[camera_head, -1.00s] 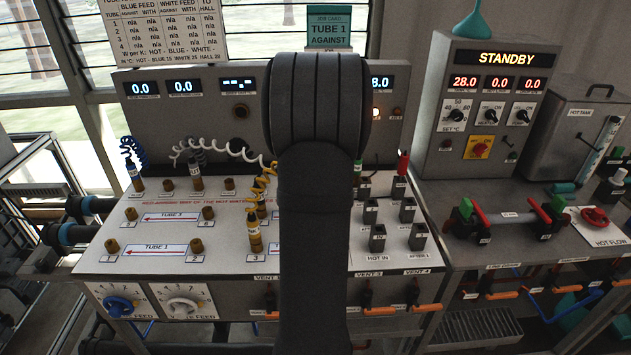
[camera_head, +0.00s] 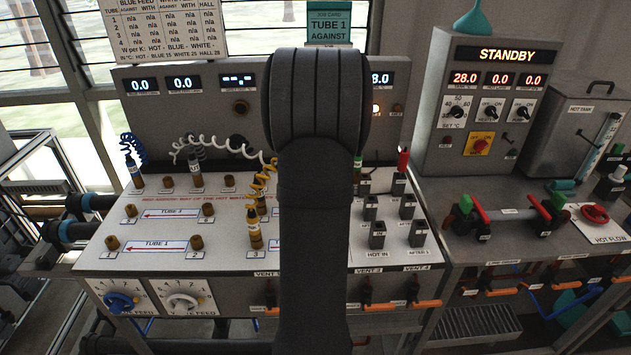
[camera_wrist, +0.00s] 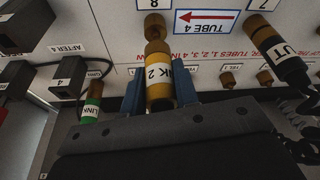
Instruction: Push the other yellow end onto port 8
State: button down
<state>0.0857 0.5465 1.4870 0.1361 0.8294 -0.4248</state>
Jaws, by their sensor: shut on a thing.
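In the wrist view my gripper (camera_wrist: 159,97) has its blue fingers closed on the two sides of a yellow end (camera_wrist: 159,76) marked LINK 2. Its brass tip faces the brass stub of port 8 (camera_wrist: 155,24), close in line with it. I cannot tell whether the tip is over the stub or just short of it. In the head view my arm hides my gripper and port 8. A yellow end (camera_head: 255,232) stands upright at port 3, and a coiled yellow lead (camera_head: 264,182) runs behind my arm.
In the head view blue (camera_head: 135,174) and white-lead (camera_head: 195,177) ends stand on the panel.

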jog(key=shift+f, duration=0.15)
jog(key=shift+f, duration=1.25)
jog(key=c, duration=1)
grip_release()
jog(key=shift+c, duration=0.2)
jog(key=shift+w+v, duration=0.15)
jog(key=shift+v, duration=1.1)
jog(key=shift+w+v, duration=0.2)
jog(key=shift+v, duration=1.05)
jog(key=shift+r, duration=0.15)
